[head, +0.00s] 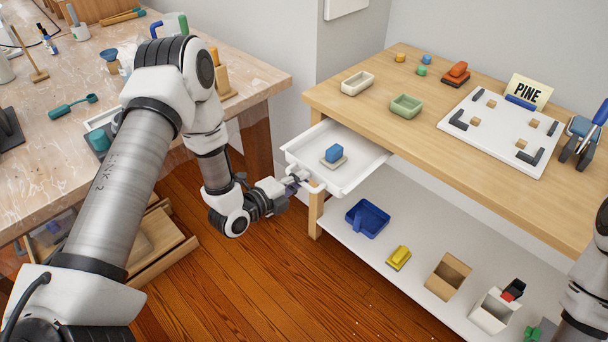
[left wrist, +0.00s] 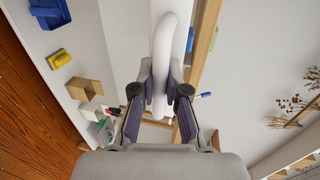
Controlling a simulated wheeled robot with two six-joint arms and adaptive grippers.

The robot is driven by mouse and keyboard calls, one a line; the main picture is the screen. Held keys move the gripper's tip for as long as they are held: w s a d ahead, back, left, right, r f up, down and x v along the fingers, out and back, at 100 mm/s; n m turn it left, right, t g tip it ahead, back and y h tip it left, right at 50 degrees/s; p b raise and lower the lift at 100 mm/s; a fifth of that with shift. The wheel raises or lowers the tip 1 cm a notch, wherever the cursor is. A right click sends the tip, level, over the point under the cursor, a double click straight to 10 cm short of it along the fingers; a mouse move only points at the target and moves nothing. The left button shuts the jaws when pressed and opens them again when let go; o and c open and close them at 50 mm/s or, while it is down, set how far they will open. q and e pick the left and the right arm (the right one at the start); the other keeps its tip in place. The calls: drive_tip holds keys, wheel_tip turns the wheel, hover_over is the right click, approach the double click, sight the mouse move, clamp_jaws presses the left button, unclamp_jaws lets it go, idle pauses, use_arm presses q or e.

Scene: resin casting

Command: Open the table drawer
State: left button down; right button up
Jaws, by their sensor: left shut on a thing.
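The white table drawer (head: 358,170) is pulled out from the left end of the light wooden table (head: 352,110). A blue block on a pale base (head: 334,154) lies inside it. My left gripper (head: 303,181) is at the drawer's front, shut on its white handle (head: 318,187). In the left wrist view the handle (left wrist: 163,50) runs between the purple-padded fingers of the left gripper (left wrist: 160,88). The drawer's inside is not visible in that view. My right gripper is not in view; only part of the right arm shows at the right edge.
The table carries a white board (head: 490,140), a PINE sign (head: 528,92) and small trays (head: 405,106). The shelf below holds a blue bin (head: 367,219), a yellow item (head: 398,258) and boxes (head: 447,277). A stone-topped bench (head: 265,85) stands left; wooden floor (head: 285,265) lies between.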

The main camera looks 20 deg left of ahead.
use_arm(q)
drive_tip(key=c, duration=1.2)
unclamp_jaws()
drive_tip(key=v, duration=1.2)
